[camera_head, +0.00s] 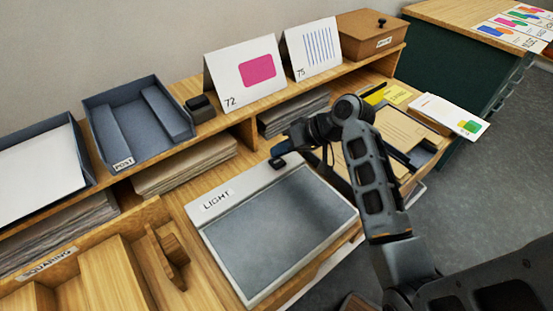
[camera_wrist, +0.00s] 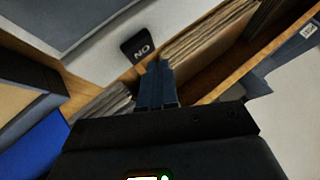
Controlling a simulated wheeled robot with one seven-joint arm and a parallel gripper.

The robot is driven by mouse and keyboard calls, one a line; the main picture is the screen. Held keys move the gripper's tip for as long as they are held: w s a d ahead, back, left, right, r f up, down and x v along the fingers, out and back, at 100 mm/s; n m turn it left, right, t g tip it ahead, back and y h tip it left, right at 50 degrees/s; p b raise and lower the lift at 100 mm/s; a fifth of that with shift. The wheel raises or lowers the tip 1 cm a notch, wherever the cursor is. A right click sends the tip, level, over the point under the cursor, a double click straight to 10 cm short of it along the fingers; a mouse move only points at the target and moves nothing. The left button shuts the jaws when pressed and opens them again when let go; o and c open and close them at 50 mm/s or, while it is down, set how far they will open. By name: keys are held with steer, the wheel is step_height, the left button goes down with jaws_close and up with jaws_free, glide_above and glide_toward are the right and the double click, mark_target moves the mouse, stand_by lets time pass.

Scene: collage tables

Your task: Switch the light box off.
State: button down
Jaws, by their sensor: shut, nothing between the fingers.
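The light box (camera_head: 278,235) is a pale frame with a dark grey panel and a "LIGHT" label, on the desk in the head view. Its panel looks grey and unlit. A small dark switch (camera_head: 278,163) sits on its back rim. In the wrist view the dark switch (camera_wrist: 138,47) shows the letters "ON" upside down. My gripper (camera_head: 284,149) is over the back rim, close to the switch. In the wrist view its fingers (camera_wrist: 155,72) are together and empty, just short of the switch in the picture; I cannot tell whether they touch it.
A shelf behind holds a "POST" tray (camera_head: 140,122), cards numbered 72 (camera_head: 222,75) and 75 (camera_head: 303,60), and a wooden box (camera_head: 362,35). Paper stacks (camera_head: 185,163) fill the slots beneath. A wooden squaring rack (camera_head: 75,285) stands at front left. Brown envelopes (camera_head: 400,130) lie right of my arm.

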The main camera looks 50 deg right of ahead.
mark_target(281, 162)
step_height(281, 162, up, 4)
steer(key=p, duration=0.4)
steer(key=shift+r, duration=0.8)
